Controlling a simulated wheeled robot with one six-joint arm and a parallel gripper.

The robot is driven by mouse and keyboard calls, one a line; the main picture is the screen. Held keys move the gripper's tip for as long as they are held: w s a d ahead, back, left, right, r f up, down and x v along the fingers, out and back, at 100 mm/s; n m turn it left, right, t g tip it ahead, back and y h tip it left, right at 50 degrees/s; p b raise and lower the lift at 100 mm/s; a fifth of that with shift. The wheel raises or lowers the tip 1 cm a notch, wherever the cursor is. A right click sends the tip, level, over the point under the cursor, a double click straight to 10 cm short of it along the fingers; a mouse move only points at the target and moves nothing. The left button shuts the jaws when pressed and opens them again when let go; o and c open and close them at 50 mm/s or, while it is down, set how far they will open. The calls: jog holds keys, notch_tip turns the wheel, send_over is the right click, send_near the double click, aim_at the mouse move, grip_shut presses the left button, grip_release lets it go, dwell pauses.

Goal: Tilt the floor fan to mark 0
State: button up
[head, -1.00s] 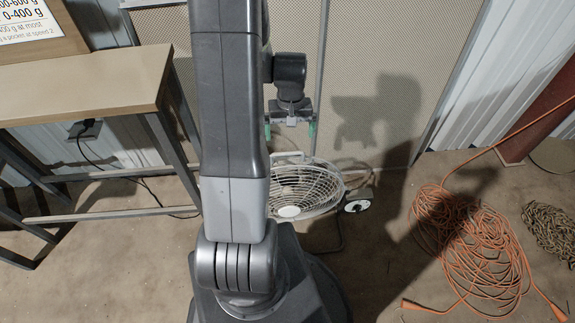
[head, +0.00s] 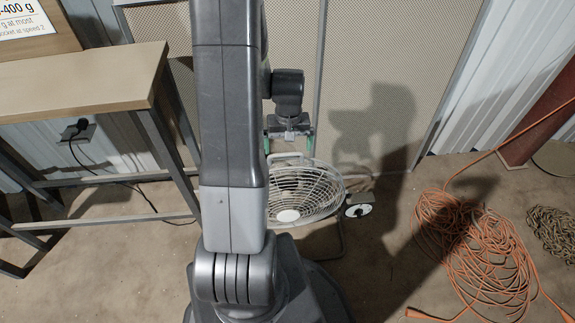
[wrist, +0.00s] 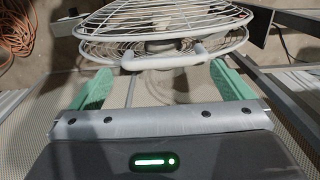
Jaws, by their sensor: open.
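The floor fan (head: 306,190) has a white round wire cage and stands on the floor behind my arm, its face tilted upward. A round white dial (head: 358,205) sits at its right side; its marks are too small to read. In the wrist view the fan's cage (wrist: 165,25) fills the top, with a pale handle bar (wrist: 162,60) on its near edge. My gripper (head: 290,145) is open, its green fingers apart, just above and behind the fan. In the wrist view the handle lies ahead of and between the gripper's fingertips (wrist: 160,78). I cannot tell whether they touch it.
A wooden-topped bench (head: 85,85) stands at the left, with a socket and black cable below. A mesh panel (head: 400,60) stands behind the fan. An orange cable heap (head: 480,240) and a brown coil (head: 553,232) lie on the floor at right.

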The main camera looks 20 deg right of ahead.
notch_tip(320, 180, up, 10)
jog(key=p, duration=0.7)
jog(key=shift+p, duration=0.3)
jog(key=shift+r, duration=0.1)
